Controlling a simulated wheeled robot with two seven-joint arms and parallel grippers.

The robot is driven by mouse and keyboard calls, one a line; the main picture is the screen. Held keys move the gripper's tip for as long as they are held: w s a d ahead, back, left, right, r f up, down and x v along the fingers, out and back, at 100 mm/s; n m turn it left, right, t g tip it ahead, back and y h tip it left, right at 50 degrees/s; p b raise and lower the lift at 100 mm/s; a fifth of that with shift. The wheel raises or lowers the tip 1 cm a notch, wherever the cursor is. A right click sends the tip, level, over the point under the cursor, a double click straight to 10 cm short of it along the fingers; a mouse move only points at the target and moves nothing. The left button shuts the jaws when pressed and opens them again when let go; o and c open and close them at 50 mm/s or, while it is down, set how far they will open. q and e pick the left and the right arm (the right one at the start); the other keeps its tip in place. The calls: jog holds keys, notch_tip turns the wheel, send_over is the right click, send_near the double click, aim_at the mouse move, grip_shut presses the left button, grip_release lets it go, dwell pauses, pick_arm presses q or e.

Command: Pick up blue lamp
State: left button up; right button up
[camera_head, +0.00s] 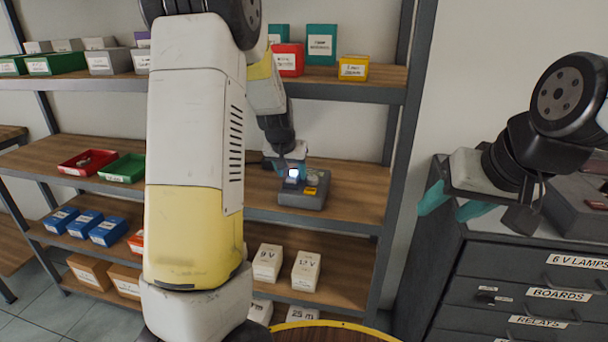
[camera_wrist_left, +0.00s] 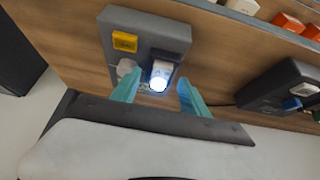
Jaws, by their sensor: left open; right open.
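A lit lamp (camera_head: 293,173), glowing white with a bluish tint, sits in a grey device box (camera_head: 312,200) on the middle shelf. In the left wrist view the lit lamp (camera_wrist_left: 160,80) stands in the box (camera_wrist_left: 176,36), beside a yellow label. My left gripper (camera_head: 291,168) is open above the box. In the wrist view its teal fingers (camera_wrist_left: 159,92) are on either side of the lamp, with gaps visible; contact cannot be told. My right gripper (camera_head: 452,208) is open and empty by the grey drawer cabinet, far from the lamp.
A second dark device (camera_wrist_left: 280,86) with a small blue part lies to the right in the wrist view. Red (camera_head: 87,162) and green (camera_head: 123,168) bins sit on the same shelf at left. The shelf above (camera_head: 345,88) is close over my left arm. The drawer cabinet (camera_head: 520,290) stands at right.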

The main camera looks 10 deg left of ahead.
pick_arm(q)
jog(key=shift+x, duration=0.85)
jog(key=shift+c, duration=0.4)
grip_shut()
jog(key=shift+r, duration=0.15)
